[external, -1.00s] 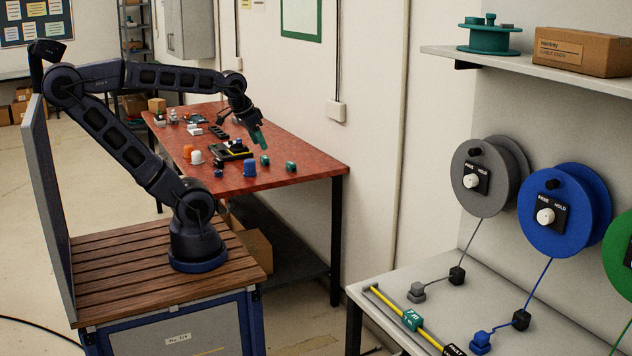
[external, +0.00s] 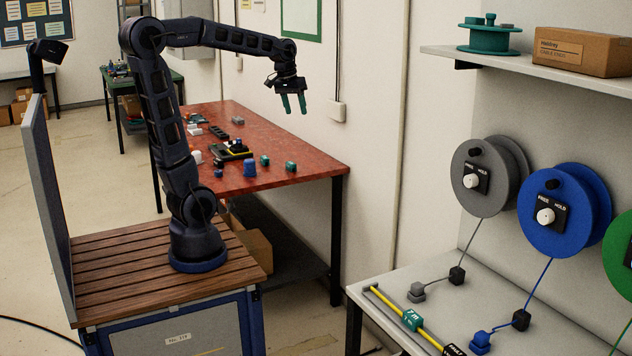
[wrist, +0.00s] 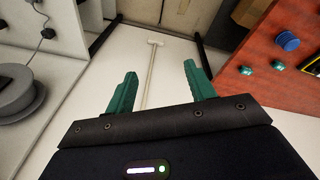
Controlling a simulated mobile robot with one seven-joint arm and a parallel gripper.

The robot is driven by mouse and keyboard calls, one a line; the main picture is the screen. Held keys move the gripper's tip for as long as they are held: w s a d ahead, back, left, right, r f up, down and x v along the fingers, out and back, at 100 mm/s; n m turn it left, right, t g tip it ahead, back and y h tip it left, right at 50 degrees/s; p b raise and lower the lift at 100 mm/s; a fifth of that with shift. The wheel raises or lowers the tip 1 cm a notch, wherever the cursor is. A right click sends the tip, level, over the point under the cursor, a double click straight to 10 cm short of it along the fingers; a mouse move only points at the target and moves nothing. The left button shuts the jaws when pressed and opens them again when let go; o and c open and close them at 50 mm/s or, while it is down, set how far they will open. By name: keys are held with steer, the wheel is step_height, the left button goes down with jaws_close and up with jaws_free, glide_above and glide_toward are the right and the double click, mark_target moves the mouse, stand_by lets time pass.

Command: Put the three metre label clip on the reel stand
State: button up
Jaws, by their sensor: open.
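My gripper (external: 294,110) is raised in the air by the wall, above the right side of the red table. Its green fingers are spread and empty, as the wrist view also shows (wrist: 157,82). Two small teal pieces (external: 265,160) (external: 291,166) sit on the table; no label on them is readable, so I cannot tell whether either is the three metre clip. A teal clip reading what looks like 7 m (external: 412,319) is on a yellow rod on the white bench (external: 385,280). Above that bench are a grey reel (external: 470,200) and a blue reel (external: 550,235).
The red table (external: 315,160) also holds a blue cap (external: 250,168), a black device (external: 233,150) and other small parts. A shelf (external: 505,65) with a teal spool (external: 489,38) and a cardboard box (external: 583,52) overhangs the bench. A floor gap separates table and bench.

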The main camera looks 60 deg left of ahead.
steer(key=w+a+f+n+g, duration=0.15)
steer(key=w+a+n, duration=0.25)
steer(key=w+a, duration=0.8)
steer(key=n+g+h, duration=0.1)
steer(key=n+h, duration=0.3)
steer(key=n, duration=0.5)
glide_above(291, 162)
steer(key=a, duration=0.3)
step_height(291, 162, down, 30)
steer(key=shift+x, duration=4.95)
steer(key=shift+s+a, duration=0.15)
steer(key=shift+c, duration=0.4)
steer(key=c, duration=1.1)
steer(key=shift+o, duration=0.2)
